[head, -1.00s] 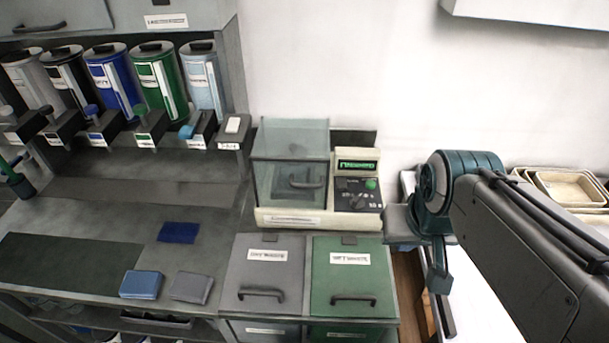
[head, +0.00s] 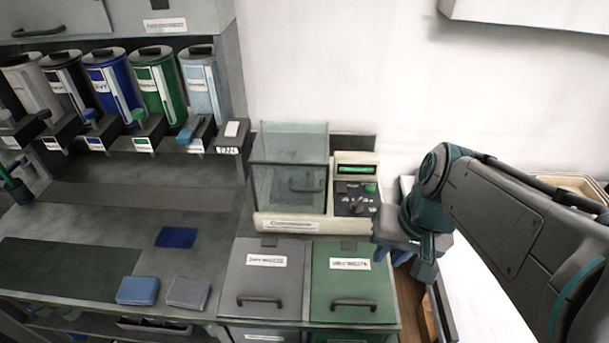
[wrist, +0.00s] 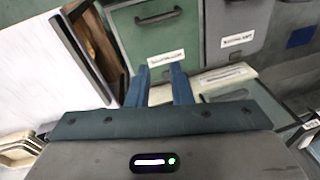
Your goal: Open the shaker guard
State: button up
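The shaker (head: 285,223) has a pale base and stands against the wall at the back of the bench. Its guard (head: 277,178) is a clear box with a dark handle (head: 306,186) on its front, and it looks closed. My gripper (head: 398,250) is right of the shaker, apart from the guard. In the wrist view, its two blue fingers (wrist: 161,86) are spread with nothing between them. Part of the shaker base (wrist: 215,80) shows beyond them.
A grey lidded bin (head: 262,281) and a green lidded bin (head: 353,283) are in front of the shaker. Several canisters (head: 158,88) line the left. A blue block (head: 138,290) and a grey block (head: 188,292) lie at the bench's front. Trays (wrist: 18,148) are beside my arm.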

notch_tip(320, 180, down, 3)
jog(key=w+a+m+g+y+b, duration=0.1)
jog(key=w+a+m+g+y, duration=0.1)
jog(key=a+y, duration=0.1)
jog(key=m+t+y+b, duration=0.3)
jog(key=m+t+y, duration=0.3)
jog(key=y, duration=0.4)
send_near(315, 190)
jog(key=shift+m+g, duration=0.3)
jog(key=shift+g, duration=0.1)
jog(key=p+x, duration=0.2)
jog(key=x, duration=0.9)
jog(key=shift+w+a, duration=0.25)
jog(key=shift+a, duration=0.05)
grip_shut()
